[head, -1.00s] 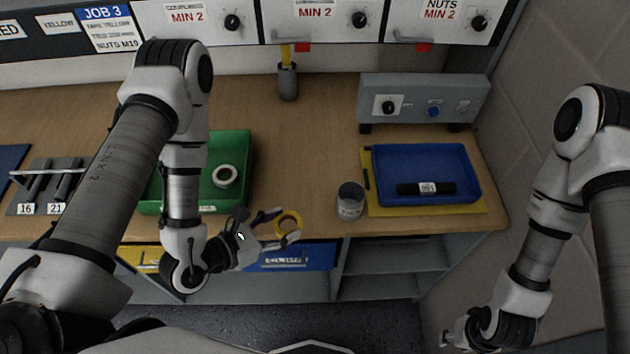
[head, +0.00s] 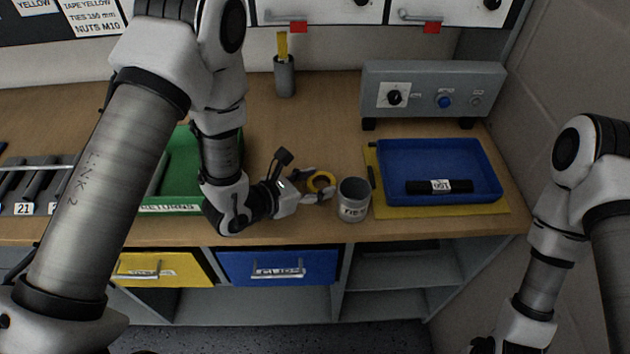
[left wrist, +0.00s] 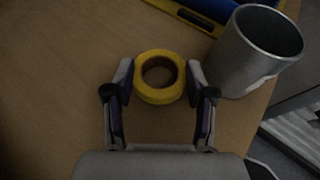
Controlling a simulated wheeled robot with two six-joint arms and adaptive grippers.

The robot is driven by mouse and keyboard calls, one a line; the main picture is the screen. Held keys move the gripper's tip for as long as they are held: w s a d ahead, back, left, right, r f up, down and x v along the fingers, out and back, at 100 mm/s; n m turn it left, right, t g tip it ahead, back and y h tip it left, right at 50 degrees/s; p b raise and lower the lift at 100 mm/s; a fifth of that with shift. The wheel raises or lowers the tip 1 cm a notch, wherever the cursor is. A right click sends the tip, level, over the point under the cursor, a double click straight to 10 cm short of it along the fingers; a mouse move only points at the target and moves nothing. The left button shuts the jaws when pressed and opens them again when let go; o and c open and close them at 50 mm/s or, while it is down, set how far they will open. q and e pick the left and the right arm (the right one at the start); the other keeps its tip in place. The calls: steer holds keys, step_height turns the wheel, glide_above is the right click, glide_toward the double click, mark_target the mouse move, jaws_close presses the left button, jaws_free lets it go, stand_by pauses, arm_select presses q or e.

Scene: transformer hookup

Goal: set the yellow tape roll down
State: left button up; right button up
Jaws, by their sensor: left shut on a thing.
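The yellow tape roll (head: 321,181) is between the fingers of my left gripper (head: 319,183), just left of a grey metal cup (head: 353,200) in the head view. In the left wrist view the roll (left wrist: 159,92) sits between the fingertips of the left gripper (left wrist: 160,80), which are shut on its sides. The wooden worktop shows behind it; I cannot tell whether the roll touches the wood. The cup (left wrist: 253,50) stands close on the right in that view. My right arm is at the right edge of the head view, and its gripper is not clearly visible.
A blue tray (head: 390,150) holding a black labelled cylinder (head: 440,187) sits on a yellow mat (head: 440,210) at the right. A green tray (head: 180,165) is partly behind my left arm. A grey control box (head: 432,90) stands behind. The worktop's middle (head: 310,130) is clear.

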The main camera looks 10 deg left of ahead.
arm_select(q)
steer(key=shift+f, duration=0.15)
steer(key=o, duration=1.2)
steer(key=shift+c, duration=0.2)
